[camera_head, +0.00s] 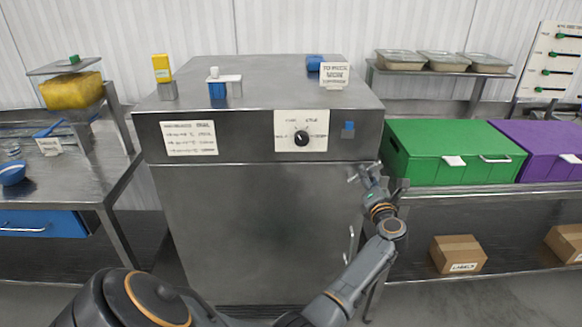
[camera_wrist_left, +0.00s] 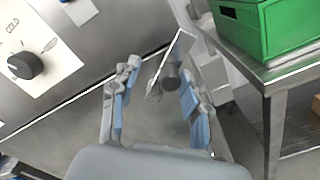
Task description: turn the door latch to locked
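The steel cabinet door (camera_head: 260,230) is closed. In the left wrist view the door latch, a dark round knob with a thin metal plate (camera_wrist_left: 172,76), sits at the door's right edge. My left gripper (camera_head: 361,177) is at the upper right edge of the door. In the left wrist view its two blue-padded fingers (camera_wrist_left: 156,100) are spread, with the latch between and just beyond them. I cannot tell whether they touch it. In the head view the gripper largely hides the latch. My right gripper is not in view.
A black dial (camera_head: 301,138) is on the panel above the door. A vertical door handle (camera_head: 350,245) is below the gripper. A green bin (camera_head: 450,150) and purple bin (camera_head: 540,145) stand on the right shelf, close to the gripper. A cardboard box (camera_head: 458,253) is on the lower shelf.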

